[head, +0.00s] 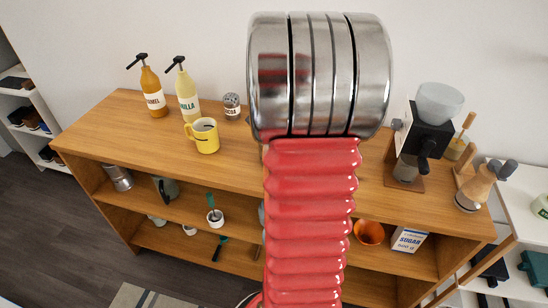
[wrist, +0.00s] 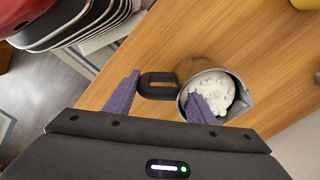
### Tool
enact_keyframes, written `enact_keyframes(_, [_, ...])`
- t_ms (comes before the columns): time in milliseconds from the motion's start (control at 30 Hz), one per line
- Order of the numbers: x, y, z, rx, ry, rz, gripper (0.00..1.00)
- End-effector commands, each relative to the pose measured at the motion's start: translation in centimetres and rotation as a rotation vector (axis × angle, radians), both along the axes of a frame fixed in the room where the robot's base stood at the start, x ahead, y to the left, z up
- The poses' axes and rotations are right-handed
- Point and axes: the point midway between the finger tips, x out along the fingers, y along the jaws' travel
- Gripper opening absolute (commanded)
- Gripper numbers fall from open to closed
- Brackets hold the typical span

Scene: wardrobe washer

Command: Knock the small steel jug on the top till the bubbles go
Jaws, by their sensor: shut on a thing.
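The small steel jug (wrist: 240,104) is in the wrist view, over the wooden top (wrist: 180,35). It is seen from above, with white, lumpy froth (wrist: 212,90) inside and a black handle (wrist: 152,78) on its left. My gripper (wrist: 163,85) is shut on the jug by its handle side, one purple finger left of the handle and the other overlapping the jug's opening. I cannot tell whether the jug's base touches the top. In the head view my red arm hides the jug and gripper.
On the top (head: 110,125) stand two pump bottles (head: 152,92) (head: 188,97), a yellow mug (head: 205,136) and a shaker (head: 231,106). A grinder (head: 425,130) stands at the right. Shelves below hold cups and a sugar box (head: 409,240).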

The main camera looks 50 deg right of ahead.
Motion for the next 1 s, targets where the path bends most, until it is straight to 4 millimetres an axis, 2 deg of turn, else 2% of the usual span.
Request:
enact_keyframes(267, [0.0, 0.0, 0.3, -0.001, -0.001, 0.0, 0.22])
enact_keyframes(1000, [0.0, 0.0, 4.5, -0.002, -0.001, 0.0, 0.22])
